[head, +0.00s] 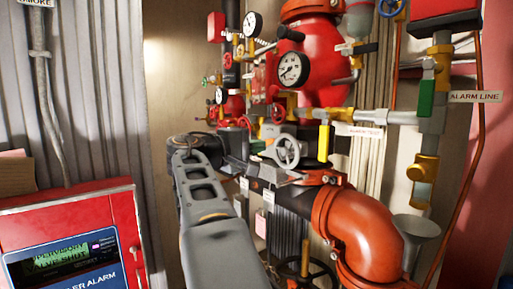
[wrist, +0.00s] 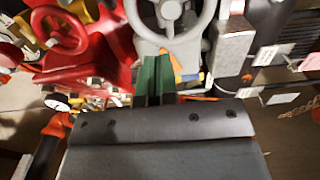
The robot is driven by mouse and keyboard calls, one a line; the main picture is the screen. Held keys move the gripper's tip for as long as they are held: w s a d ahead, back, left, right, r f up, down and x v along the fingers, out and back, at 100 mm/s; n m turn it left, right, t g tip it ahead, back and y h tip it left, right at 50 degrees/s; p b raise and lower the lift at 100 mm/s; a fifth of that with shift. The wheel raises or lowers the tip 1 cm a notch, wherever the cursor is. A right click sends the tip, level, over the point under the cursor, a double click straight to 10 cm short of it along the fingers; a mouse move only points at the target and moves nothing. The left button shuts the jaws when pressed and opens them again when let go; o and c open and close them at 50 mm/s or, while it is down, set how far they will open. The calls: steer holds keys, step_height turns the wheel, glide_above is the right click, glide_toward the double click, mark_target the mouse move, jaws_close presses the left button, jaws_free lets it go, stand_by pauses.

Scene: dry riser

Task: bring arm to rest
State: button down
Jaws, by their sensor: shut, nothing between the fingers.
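My arm (head: 218,235) reaches up from the bottom of the head view to a dark wrist joint in front of the pipework. My gripper (wrist: 154,72) shows in the wrist view as two green fingers lying together, with nothing between them. The fingertips are in front of the lower part of a grey handwheel (wrist: 205,22); I cannot tell whether they touch it. The grey handwheel also shows in the head view (head: 287,151), right of my wrist joint. My fingers are not clearly visible in the head view.
A red handwheel (wrist: 58,46) is left of the fingers. In the head view, a red alarm panel (head: 120,215) stands at the left. A large orange-red elbow pipe (head: 372,232) is at the lower right. A pressure gauge (head: 292,69) and red valve body (head: 322,72) are above.

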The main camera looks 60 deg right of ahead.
stand_by(0.3)
steer(key=w+a+f+n+t+y, duration=0.1)
steer(key=w+a+f+t+y, duration=0.15)
steer(key=f, duration=0.55)
steer(key=w+a+f+t+y, duration=0.2)
steer(key=a+f+y, duration=0.1)
steer(key=f, duration=0.4)
steer(key=w+a+f+n+t+y, duration=0.1)
steer(key=w+a+f+t+y, duration=0.15)
steer(key=f, duration=0.55)
steer(key=s+a+f+t+y, duration=0.1)
steer(key=a+f+y, duration=0.3)
steer(key=a, duration=0.8)
steer(key=s+a+f+n+t+y, duration=0.1)
steer(key=s+a+f+t+y, duration=0.1)
steer(key=a+f+y, duration=0.3)
steer(key=s+a+f, duration=0.1)
steer(key=a+f, duration=0.3)
steer(key=a, duration=0.4)
steer(key=shift+s+f+n, duration=0.25)
steer(key=shift+s+n, duration=0.05)
steer(key=shift+s, duration=0.1)
steer(key=shift+d, duration=0.1)
